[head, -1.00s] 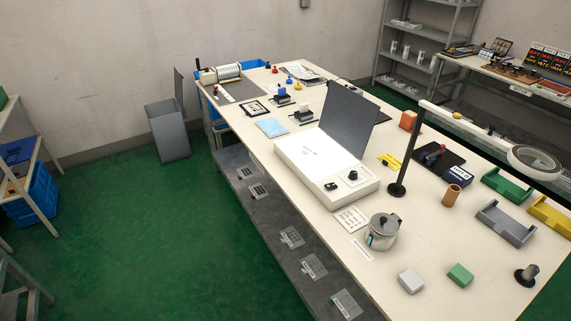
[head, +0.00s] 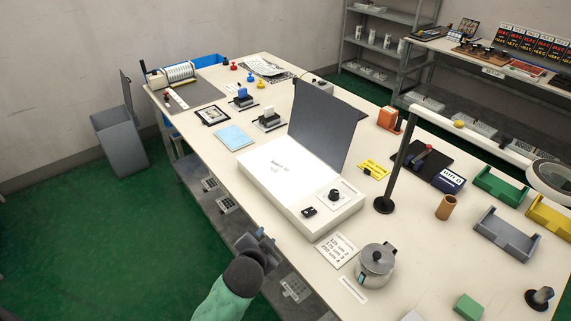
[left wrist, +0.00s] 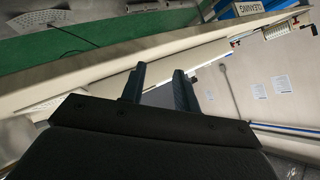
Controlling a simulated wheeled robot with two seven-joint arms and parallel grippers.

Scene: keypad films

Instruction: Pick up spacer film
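Several small clear films with grid patterns lie along the grey lower ledge at the table's near side in the head view. Two film sheets, one (head: 210,184) and another (head: 228,204), lie toward the far end, and one more film (head: 294,289) lies nearer. Their labels are too small to read, so I cannot tell which is the spacer film. My left gripper (head: 264,240) is above the ledge between these films, hiding part of it. Its two fingers stand apart with nothing between them in the left wrist view (left wrist: 158,88). My right gripper is not in view.
The white light box (head: 272,172) with its dark lid raised stands on the table above the ledge. A metal pot (head: 376,262) and a white printed card (head: 337,250) are near the table edge. Green floor lies open at left.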

